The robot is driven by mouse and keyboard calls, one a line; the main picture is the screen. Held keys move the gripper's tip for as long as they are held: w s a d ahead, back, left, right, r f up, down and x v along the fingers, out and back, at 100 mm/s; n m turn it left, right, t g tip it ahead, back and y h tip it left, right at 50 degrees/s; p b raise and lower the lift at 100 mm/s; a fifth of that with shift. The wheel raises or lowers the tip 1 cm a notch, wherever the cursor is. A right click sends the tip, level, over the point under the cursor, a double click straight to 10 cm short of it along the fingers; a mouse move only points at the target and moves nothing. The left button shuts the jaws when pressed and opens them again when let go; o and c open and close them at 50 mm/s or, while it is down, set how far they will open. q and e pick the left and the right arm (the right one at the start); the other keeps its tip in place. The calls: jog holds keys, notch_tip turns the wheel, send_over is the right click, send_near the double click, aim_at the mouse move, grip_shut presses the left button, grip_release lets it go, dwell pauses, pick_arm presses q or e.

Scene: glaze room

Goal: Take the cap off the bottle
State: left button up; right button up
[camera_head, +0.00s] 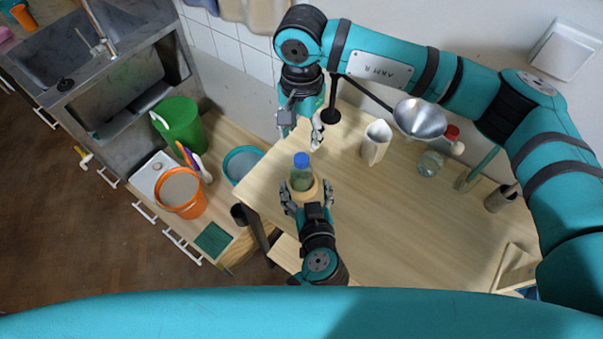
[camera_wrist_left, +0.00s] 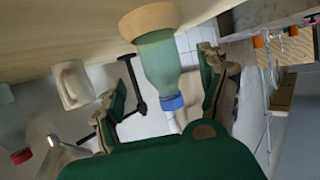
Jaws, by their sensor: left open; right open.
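The bottle (camera_head: 301,180) is greenish and clear, with a blue cap (camera_head: 301,159) on its top. It stands upright at the table's near left edge, its lower end in a tan round base (camera_head: 312,192). My left gripper (camera_head: 307,198) is open, with a finger on each side of the bottle's lower part. In the left wrist view, the bottle (camera_wrist_left: 157,65) with its blue cap (camera_wrist_left: 172,103) lies between the spread fingers (camera_wrist_left: 165,88), with gaps visible on both sides. My right gripper (camera_head: 303,128) is open and empty beyond the bottle, apart from the cap.
On the table (camera_head: 400,225) are a white jug (camera_head: 376,143), a metal funnel (camera_head: 420,118) on a dark stand, and a red-capped bottle (camera_head: 431,162). An orange bucket (camera_head: 180,192) and a green bin (camera_head: 180,125) stand left. The table's middle is clear.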

aim_at(303, 181)
pick_arm(q)
jog(key=x, duration=0.6)
jog(key=shift+w+a, duration=0.1)
jog(key=shift+w, duration=0.15)
jog(key=shift+s, duration=0.1)
jog(key=shift+c, duration=0.5)
grip_shut()
